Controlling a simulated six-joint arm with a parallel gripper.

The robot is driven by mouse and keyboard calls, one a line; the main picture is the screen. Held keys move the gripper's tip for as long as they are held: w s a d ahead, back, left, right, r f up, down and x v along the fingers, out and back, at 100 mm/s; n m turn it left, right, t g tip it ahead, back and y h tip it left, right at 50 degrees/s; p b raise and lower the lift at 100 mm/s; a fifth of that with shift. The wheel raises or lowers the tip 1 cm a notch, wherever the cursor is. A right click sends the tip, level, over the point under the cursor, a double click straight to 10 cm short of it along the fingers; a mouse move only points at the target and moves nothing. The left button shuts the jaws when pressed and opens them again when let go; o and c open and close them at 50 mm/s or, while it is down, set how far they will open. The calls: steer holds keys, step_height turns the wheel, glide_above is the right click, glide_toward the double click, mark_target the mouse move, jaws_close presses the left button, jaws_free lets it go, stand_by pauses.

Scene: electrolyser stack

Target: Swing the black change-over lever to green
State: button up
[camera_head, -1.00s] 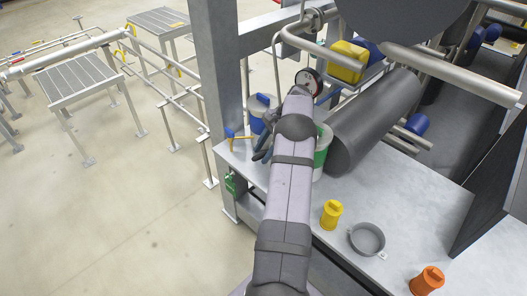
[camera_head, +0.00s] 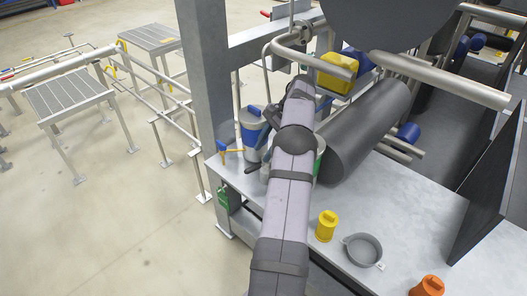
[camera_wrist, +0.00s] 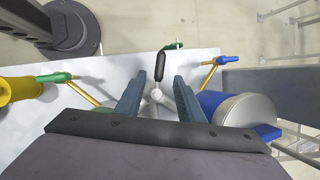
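The black change-over lever (camera_wrist: 160,65) points up the picture in the wrist view, from a pale round hub (camera_wrist: 155,96). A brass rod with a green end (camera_wrist: 57,77) lies to its left, and one with a blue end (camera_wrist: 222,60) to its right. The blue-ended rod also shows in the head view (camera_head: 222,146). My gripper (camera_wrist: 159,76) is open, with one finger on each side of the lever and hub. Gaps show between the lever and both fingers; their height difference is unclear.
A blue-banded canister (camera_head: 252,128) stands close to my gripper's right in the wrist view. A yellow canister (camera_head: 326,226), a grey pan (camera_head: 362,250) and an orange canister (camera_head: 428,286) stand on the bench. A large dark cylinder (camera_head: 365,130) lies behind. A steel post (camera_head: 207,90) rises at left.

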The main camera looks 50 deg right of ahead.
steer(key=shift+c, duration=0.7)
steer(key=shift+a, duration=0.1)
steer(key=c, duration=0.5)
steer(key=shift+n+h, duration=0.3)
steer(key=shift+n, duration=0.2)
steer(key=w+r, duration=0.1)
steer(key=r, duration=0.1)
steer(key=w+a+r, duration=0.2)
steer(key=w+r, duration=0.1)
steer(key=shift+a+r, duration=0.15)
steer(key=shift+r, duration=0.15)
jaws_close()
steer(key=a+r+n, duration=0.1)
steer(key=a+r, duration=0.4)
steer(key=a, duration=0.1)
steer(key=d+f+n+h, duration=0.4)
steer(key=d+f+n, duration=0.1)
steer(key=n, duration=1)
steer(key=shift+w+d+f+n+t, duration=0.15)
steer(key=shift+w+f+n+t, duration=0.2)
steer(key=shift+f, duration=0.45)
